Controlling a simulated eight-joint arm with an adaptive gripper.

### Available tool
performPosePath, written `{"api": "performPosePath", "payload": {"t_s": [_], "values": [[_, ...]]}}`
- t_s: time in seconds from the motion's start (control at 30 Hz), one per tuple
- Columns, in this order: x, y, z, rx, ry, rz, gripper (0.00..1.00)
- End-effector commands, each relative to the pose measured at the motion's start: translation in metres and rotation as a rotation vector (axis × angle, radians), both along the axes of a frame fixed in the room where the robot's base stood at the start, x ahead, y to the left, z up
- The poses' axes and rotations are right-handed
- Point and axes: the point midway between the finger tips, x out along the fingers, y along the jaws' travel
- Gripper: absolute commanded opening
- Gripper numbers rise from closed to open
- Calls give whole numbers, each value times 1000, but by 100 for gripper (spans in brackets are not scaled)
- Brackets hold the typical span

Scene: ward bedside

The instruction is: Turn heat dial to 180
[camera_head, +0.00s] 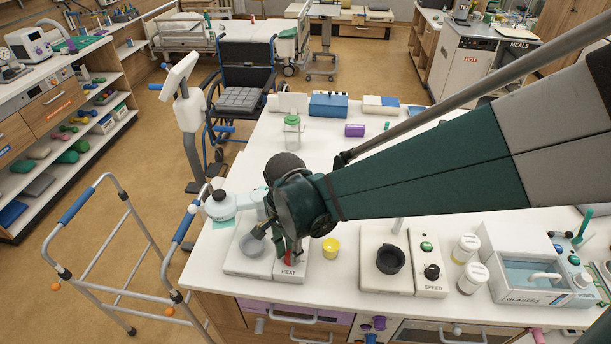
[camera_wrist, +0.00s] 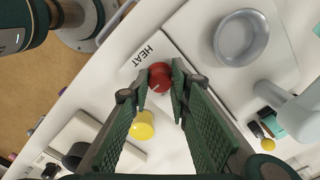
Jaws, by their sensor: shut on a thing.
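The red heat dial (camera_wrist: 160,77) sits on a white unit (camera_head: 291,276) marked HEAT at the front left of the counter. My gripper (camera_wrist: 163,80) is over the unit, with its two green fingers on either side of the dial, shut on it. The dial has a thin pale pointer line in the wrist view; I cannot read any scale or the 180 mark. In the head view the gripper (camera_head: 288,256) comes down from above and hides most of the dial.
A grey metal dish (camera_head: 252,245) lies beside the dial on the same unit. A yellow cup (camera_head: 331,247) stands just right. A SPEED unit (camera_head: 431,275) with a black knob stands further right, then white jars (camera_head: 466,248) and a GLASSES bath (camera_head: 520,299). The counter's middle is mostly clear.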

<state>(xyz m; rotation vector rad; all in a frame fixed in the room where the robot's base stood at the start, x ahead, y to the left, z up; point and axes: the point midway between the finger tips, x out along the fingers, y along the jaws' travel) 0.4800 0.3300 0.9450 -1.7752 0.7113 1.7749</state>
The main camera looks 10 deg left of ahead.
Motion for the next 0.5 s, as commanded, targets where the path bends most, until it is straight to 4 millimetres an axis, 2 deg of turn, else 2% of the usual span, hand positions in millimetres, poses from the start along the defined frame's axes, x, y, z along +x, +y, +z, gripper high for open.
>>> {"api": "performPosePath", "payload": {"t_s": [0.47,0.5], "values": [[0,0,0,-1,-1,-24,8],[0,0,0,-1,-1,-24,21]]}}
